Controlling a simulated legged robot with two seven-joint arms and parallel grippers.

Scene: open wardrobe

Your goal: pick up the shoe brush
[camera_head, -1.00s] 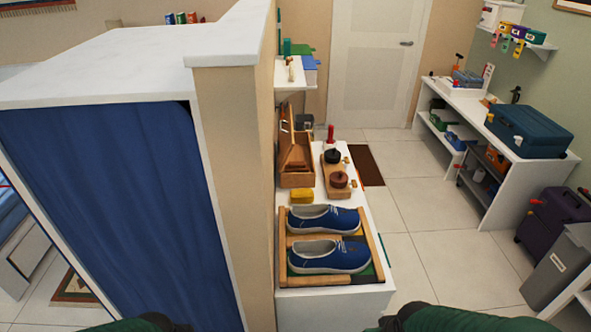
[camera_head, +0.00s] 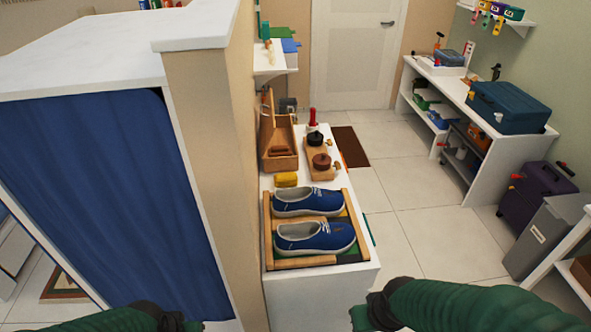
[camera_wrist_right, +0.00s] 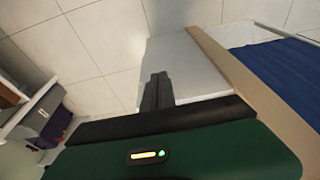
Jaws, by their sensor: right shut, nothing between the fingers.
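A wooden caddy (camera_head: 280,140) with a tall handle stands on the white cabinet top. A brown piece inside it (camera_head: 283,153) may be the shoe brush; it is too small to tell. A wooden rack (camera_head: 322,172) beside it holds round dark and brown knobbed items, also unclear. My right gripper (camera_head: 362,314) is at the bottom, in front of the cabinet and apart from everything on it. In the right wrist view its dark fingers (camera_wrist_right: 157,90) are together and empty. My left gripper (camera_head: 184,322) shows only partly at the bottom edge; its fingers are unclear.
Two blue shoes (camera_head: 315,238) lie on a wooden tray (camera_head: 268,235) at the cabinet's near end. A yellow block (camera_head: 286,179) sits behind them. A beige wall panel (camera_head: 212,180) borders the cabinet's left. Floor (camera_head: 425,240) to the right is clear.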

